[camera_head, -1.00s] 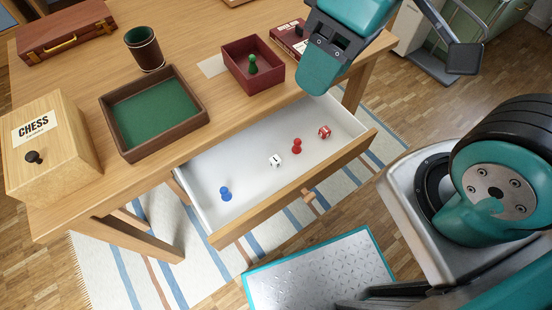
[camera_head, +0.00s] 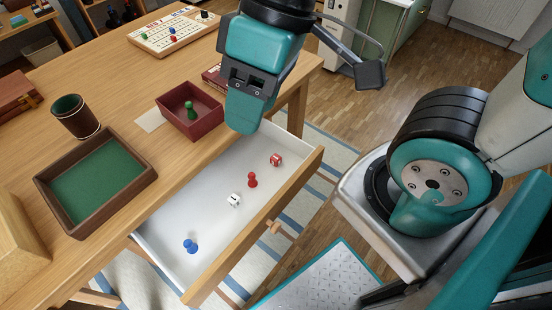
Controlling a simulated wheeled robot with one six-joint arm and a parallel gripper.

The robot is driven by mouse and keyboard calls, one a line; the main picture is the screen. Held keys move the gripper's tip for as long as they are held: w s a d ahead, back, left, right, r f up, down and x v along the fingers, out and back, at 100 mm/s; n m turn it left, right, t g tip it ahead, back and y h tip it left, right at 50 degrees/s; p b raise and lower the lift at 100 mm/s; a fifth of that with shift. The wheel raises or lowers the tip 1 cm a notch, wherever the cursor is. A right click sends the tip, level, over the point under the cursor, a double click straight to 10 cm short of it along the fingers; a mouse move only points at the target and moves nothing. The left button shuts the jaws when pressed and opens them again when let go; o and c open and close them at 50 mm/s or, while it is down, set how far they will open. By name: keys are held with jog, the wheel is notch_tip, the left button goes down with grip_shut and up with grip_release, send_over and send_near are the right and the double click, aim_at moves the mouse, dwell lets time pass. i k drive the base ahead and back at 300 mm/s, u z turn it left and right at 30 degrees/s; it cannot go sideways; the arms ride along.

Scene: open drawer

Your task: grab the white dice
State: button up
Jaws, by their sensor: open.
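The white dice (camera_head: 234,200) lies on the white floor of the open drawer (camera_head: 207,218), near its middle. It shows dark pips and nothing covers it. My gripper (camera_head: 243,118) hangs over the table's front edge and the drawer's back right part, above and behind the dice in the picture. It is open and apart from the dice. Its fingers are seen from one side, so the gap between them is hidden.
In the drawer are a red pawn (camera_head: 252,180), a red dice (camera_head: 276,160) and a blue pawn (camera_head: 190,246). A dark red box (camera_head: 181,125) with a green pawn (camera_head: 191,109), a green-lined tray (camera_head: 135,181) and a cup (camera_head: 74,117) stand on the table (camera_head: 118,77).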

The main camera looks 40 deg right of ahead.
aim_at(233, 201)
jog(key=z, duration=1.55)
jog(key=k, duration=0.5)
jog(key=u, duration=1.45)
